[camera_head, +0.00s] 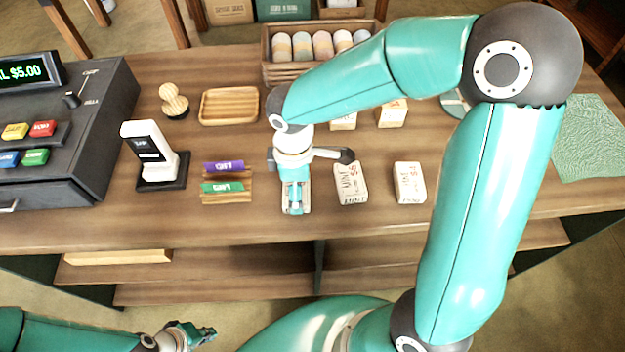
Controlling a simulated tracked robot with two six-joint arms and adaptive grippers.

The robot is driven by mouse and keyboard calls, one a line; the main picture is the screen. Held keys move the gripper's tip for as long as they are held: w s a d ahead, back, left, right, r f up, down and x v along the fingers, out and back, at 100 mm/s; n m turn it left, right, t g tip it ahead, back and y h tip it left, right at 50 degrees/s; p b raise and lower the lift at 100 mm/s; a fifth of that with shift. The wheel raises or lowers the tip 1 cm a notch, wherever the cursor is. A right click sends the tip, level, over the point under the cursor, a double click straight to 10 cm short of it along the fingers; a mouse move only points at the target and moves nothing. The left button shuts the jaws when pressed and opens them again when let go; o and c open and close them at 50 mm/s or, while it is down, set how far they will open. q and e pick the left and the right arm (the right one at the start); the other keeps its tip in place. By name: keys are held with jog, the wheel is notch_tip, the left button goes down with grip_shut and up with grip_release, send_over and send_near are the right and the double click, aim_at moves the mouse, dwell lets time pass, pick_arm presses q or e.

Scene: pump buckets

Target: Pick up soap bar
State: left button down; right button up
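White printed packages that look like wrapped soap bars lie on the wooden counter. One soap bar (350,184) is just right of my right gripper, and another soap bar (409,183) is further right. My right gripper (295,206) points down at the counter, seen from above. A pale edge shows around its fingers, perhaps another package under it; whether it touches or grips anything is hidden. My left gripper (204,334) is low at the bottom left, in front of the counter and away from the packages. It appears empty, but its finger opening is unclear.
A card reader (152,157), a small rack with purple and green labels (226,184) and a wooden tray (229,105) stand left of my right gripper. A cash register (75,130) fills the far left. A crate (300,72) of rounded bars stands behind.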

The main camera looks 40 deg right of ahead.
jog(key=c, duration=0.5)
jog(key=shift+c, duration=0.3)
jog(key=shift+r, duration=0.1)
